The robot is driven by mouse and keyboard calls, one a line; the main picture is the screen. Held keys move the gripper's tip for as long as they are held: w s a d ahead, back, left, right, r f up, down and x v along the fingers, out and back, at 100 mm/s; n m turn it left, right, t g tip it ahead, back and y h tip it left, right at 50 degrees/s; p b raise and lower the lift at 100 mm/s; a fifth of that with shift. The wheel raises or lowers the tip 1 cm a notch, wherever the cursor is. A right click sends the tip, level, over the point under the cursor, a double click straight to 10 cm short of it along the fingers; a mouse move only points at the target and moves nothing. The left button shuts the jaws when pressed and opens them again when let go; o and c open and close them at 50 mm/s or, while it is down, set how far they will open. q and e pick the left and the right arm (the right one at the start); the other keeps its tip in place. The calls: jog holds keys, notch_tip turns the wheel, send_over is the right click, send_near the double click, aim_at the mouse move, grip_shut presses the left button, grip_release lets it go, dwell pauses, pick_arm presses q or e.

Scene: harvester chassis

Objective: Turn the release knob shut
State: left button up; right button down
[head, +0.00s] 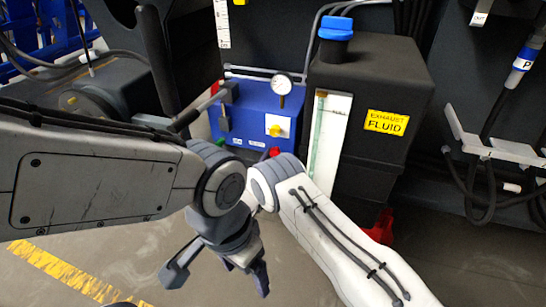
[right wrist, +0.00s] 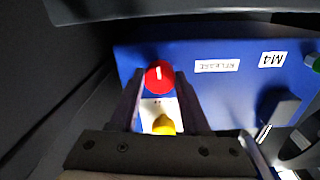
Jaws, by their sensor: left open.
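The red release knob (right wrist: 159,77) sits on the blue panel beside a label that reads upside down as RELEASE. It has a white mark on its face. In the head view, a bit of red (head: 275,152) shows low on the blue box, just above my right arm. My right gripper (right wrist: 160,80) is open, one finger on each side of the red knob; I cannot tell whether they touch it. In the head view this gripper is hidden behind my arm. My left gripper (head: 215,279) is open and empty, hanging low over the floor.
A yellow knob (head: 277,130) on a white plate is close to the red knob; it also shows between the fingers in the right wrist view (right wrist: 163,125). A gauge (head: 282,84) tops the blue box (head: 240,110). A black exhaust fluid tank (head: 375,80) stands to the right.

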jog(key=shift+m, duration=0.3)
jog(key=m+b, duration=0.1)
jog(key=m, duration=0.4)
jog(key=m+b, duration=0.1)
jog(key=m, duration=0.4)
jog(key=shift+f, duration=0.1)
jog(key=m+b, duration=0.1)
jog(key=m, duration=0.4)
jog(key=shift+m+y+b, duration=0.35)
jog(key=shift+m+y, duration=0.05)
jog(key=shift+a+m+b, duration=0.1)
jog(key=shift+m+b, duration=9.25)
jog(key=shift+m, duration=0.05)
